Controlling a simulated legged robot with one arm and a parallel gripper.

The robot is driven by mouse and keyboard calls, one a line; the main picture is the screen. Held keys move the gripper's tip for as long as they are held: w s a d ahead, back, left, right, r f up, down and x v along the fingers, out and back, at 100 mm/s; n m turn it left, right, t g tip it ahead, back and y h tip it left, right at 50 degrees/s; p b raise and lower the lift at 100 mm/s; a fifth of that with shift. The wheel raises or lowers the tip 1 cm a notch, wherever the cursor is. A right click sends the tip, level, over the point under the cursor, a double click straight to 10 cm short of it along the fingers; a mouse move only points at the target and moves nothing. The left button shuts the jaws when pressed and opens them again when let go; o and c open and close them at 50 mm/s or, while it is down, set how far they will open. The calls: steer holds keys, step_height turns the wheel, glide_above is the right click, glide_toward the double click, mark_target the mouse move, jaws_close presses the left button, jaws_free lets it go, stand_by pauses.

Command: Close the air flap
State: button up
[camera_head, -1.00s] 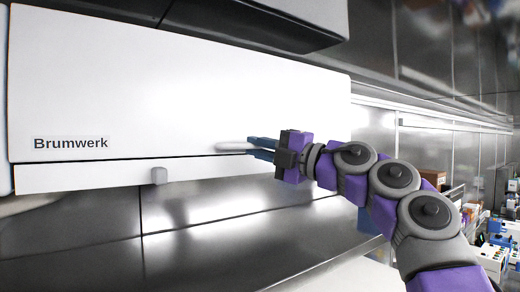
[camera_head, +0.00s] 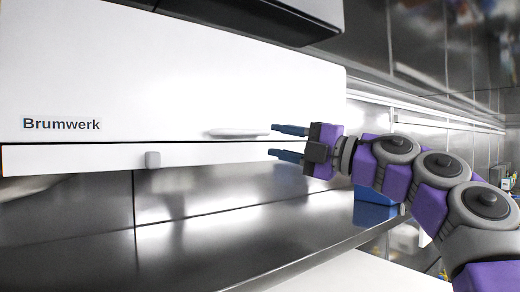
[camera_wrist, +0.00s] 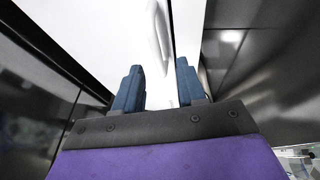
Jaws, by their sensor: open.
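A white unit has a broad front panel (camera_head: 130,70) marked "Brumwerk", with a pale bar handle (camera_head: 240,132) near its lower right. No label tells which part is the air flap. My gripper (camera_head: 290,142) is open and empty just right of the handle, its blue fingers one above the other and apart from it. In the wrist view the fingers (camera_wrist: 160,88) are spread before the white panel (camera_wrist: 100,35), with the handle (camera_wrist: 160,35) ahead.
A dark box (camera_head: 270,20) juts out above the panel. A shiny metal wall and a ledge (camera_head: 300,235) lie below the unit. A blue object (camera_head: 372,212) stands behind my arm on the right. The space directly below the strip looks free.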

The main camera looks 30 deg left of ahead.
steer(key=w+b+v, duration=0.1)
steer(key=b+v, duration=0.1)
steer(key=v, duration=0.8)
steer(key=shift+s, duration=0.3)
